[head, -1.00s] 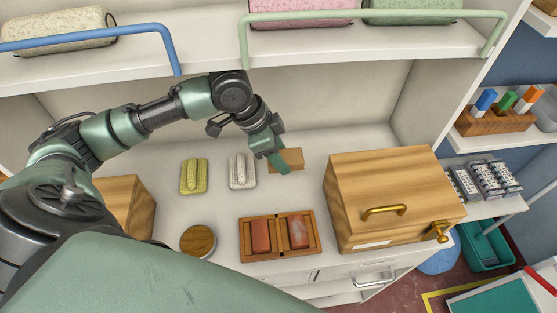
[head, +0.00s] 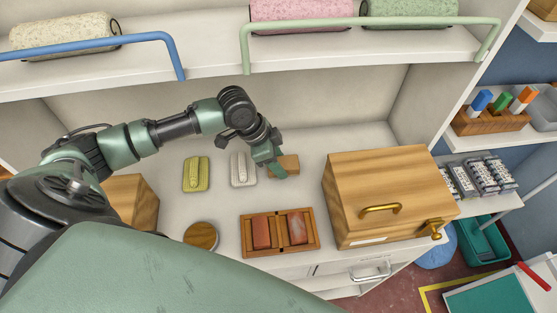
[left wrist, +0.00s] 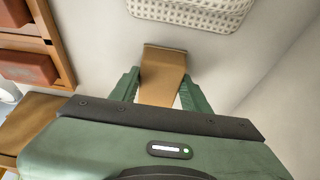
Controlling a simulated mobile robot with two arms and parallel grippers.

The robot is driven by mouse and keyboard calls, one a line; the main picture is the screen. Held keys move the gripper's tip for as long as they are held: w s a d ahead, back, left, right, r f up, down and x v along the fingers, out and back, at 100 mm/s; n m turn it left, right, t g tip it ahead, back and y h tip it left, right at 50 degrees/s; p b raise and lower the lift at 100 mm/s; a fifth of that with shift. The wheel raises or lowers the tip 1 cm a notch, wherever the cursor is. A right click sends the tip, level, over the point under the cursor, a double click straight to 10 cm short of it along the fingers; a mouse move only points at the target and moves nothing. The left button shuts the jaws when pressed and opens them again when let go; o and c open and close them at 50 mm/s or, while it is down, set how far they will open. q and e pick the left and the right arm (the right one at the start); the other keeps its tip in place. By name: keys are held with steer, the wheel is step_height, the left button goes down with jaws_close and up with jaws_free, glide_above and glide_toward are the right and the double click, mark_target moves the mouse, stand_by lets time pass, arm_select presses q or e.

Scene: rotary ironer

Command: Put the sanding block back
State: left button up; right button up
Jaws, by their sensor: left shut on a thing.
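The sanding block looks like a plain tan-brown block (head: 288,163), right of the white ridged pad (head: 243,169). My left gripper (head: 277,171) is at this block. In the left wrist view the block (left wrist: 162,78) sits between the two green fingers (left wrist: 160,88), which are shut on it. Whether its underside touches the counter cannot be told. A wooden tray (head: 281,251) with two compartments, each holding a reddish block, lies nearer me. My right gripper is not in view.
A yellow-green ridged pad (head: 196,174) and a round wooden-topped item (head: 201,236) lie to the left. A wooden box (head: 385,170) with a brass handle stands to the right. A shelf with a green rail (head: 370,24) hangs above. Some counter is bare behind the tray.

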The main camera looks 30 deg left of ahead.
arm_select(q)
steer(key=shift+f, duration=0.1)
steer(key=o, duration=1.2)
steer(key=b+v, duration=0.1)
steer(key=v, duration=0.6)
steer(key=shift+a+r, duration=0.1)
steer(key=shift+r, duration=0.25)
